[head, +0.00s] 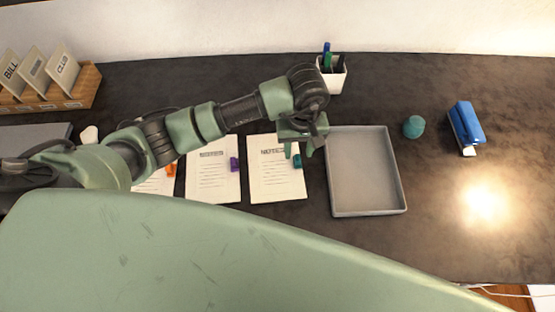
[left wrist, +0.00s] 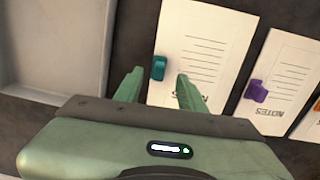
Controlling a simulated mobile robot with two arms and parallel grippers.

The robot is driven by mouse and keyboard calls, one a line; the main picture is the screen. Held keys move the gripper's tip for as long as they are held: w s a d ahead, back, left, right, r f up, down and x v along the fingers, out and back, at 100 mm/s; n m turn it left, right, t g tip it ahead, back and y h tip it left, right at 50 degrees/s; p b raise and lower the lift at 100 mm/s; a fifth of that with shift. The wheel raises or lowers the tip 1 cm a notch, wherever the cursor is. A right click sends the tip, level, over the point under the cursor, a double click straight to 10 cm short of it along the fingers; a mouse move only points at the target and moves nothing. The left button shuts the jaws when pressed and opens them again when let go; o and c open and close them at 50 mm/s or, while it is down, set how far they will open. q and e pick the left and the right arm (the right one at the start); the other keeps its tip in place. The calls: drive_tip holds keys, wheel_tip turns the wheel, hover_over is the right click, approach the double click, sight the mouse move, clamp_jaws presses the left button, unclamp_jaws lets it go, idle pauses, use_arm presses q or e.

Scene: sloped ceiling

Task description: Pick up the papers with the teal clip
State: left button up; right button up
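The papers with the teal clip (head: 270,170) lie flat on the dark desk, just left of the grey tray. The teal clip (head: 297,161) sits on their right edge. In the left wrist view the papers (left wrist: 205,60) and the teal clip (left wrist: 159,67) show beyond my fingers. My left gripper (head: 303,150) is above the papers' right edge, near the clip. In the left wrist view its two green fingers (left wrist: 155,88) are apart, with nothing held between them; the clip lies just beyond the gap. My right gripper is not in view.
The grey tray (head: 365,205) is empty, close right of the papers. Papers with a purple clip (head: 212,180) and papers with an orange clip (head: 155,182) lie to the left. A pen cup (head: 333,78), a teal round object (head: 414,127) and a blue stapler (head: 466,124) stand farther off.

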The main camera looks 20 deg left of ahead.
sight(298, 157)
use_arm(q)
wheel_tip(298, 157, down, 3)
drive_tip(key=shift+w+f+p, duration=0.1)
drive_tip(key=shift+f+p, duration=0.05)
drive_tip(key=shift+p, duration=0.15)
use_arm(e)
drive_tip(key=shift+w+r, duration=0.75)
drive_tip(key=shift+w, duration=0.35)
use_arm(q)
drive_tip(key=shift+c, duration=0.3)
clamp_jaws()
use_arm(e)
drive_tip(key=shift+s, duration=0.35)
